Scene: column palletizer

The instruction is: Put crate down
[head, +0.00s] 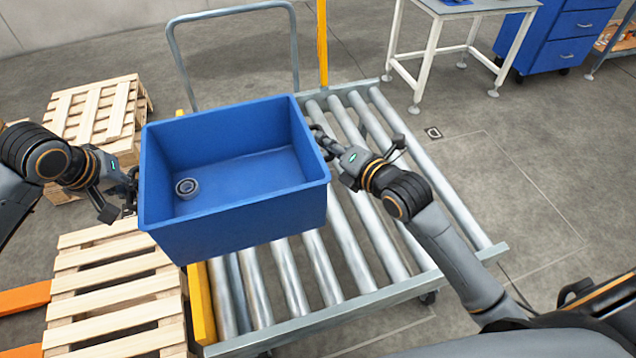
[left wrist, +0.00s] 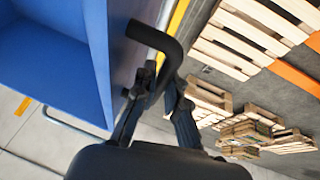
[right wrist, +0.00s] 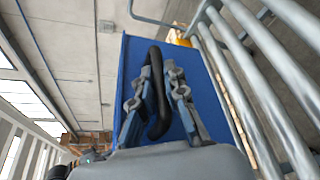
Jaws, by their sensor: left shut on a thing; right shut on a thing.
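A blue open crate (head: 240,222) is held between my two grippers in the head view, over the left part of a roller conveyor (head: 340,238). A small grey ring-shaped part (head: 187,187) lies inside it at the left. My left gripper (head: 131,184) is shut on the black handle (left wrist: 160,42) at the crate's left side. My right gripper (head: 326,143) is shut on the black handle (right wrist: 157,95) at its right side. The crate hides part of the rollers. How far its bottom is above them is hard to tell.
A wooden pallet (head: 115,290) lies left of the conveyor, beyond a yellow rail (head: 200,305). Stacked pallets (head: 97,112) stand behind it at the left. A grey tube frame (head: 232,8) and a yellow post (head: 322,45) rise behind. Rollers right of the crate are bare.

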